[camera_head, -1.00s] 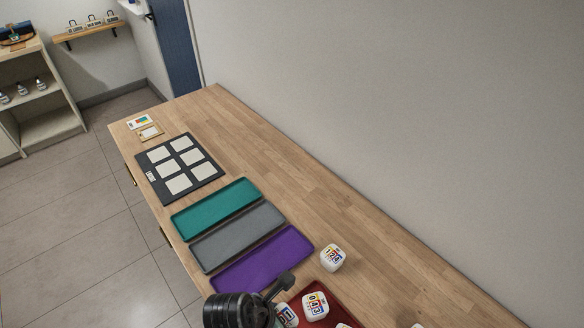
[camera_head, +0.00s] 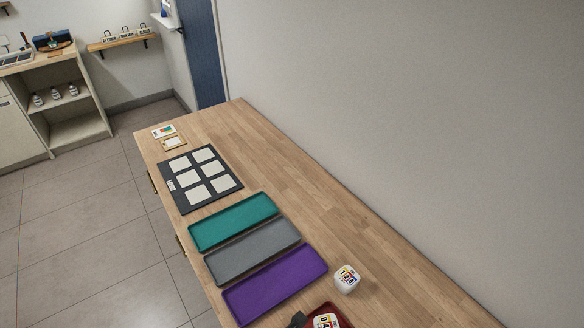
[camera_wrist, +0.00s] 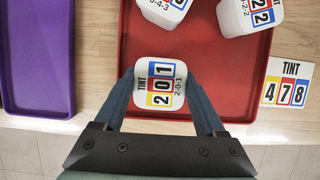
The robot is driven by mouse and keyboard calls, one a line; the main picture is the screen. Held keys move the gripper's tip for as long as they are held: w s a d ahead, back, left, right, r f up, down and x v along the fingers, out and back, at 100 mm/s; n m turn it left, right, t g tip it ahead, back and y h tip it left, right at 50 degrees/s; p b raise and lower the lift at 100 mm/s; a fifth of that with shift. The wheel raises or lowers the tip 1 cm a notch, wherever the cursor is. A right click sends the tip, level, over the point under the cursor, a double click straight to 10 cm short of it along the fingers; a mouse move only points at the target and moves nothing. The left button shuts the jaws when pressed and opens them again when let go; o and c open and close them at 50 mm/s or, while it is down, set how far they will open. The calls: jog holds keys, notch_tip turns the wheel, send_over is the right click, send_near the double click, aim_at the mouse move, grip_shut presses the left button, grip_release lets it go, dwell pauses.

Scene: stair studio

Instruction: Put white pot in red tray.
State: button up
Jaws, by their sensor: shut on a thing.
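In the wrist view, my gripper (camera_wrist: 160,78) is shut on a white pot (camera_wrist: 160,84) with a colored label reading 201. The pot is over the near part of the red tray (camera_wrist: 235,95); I cannot tell whether it touches the tray floor. Two other white pots, labelled 0-4-3 (camera_wrist: 166,10) and 2-2-2 (camera_wrist: 248,14), stand in the tray's far part. In the head view, only a corner of the red tray (camera_head: 344,317) shows at the bottom edge. Another white pot (camera_head: 346,279) stands on the table beside it.
Purple (camera_head: 275,288), grey (camera_head: 252,251) and teal (camera_head: 233,221) trays lie in a row on the wooden table. A dark board with white squares (camera_head: 200,178) lies beyond. A tint card reading 478 (camera_wrist: 287,82) lies right of the red tray. The wall borders the table's right side.

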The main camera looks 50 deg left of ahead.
jog(key=shift+f, duration=0.1)
jog(key=o, duration=1.4)
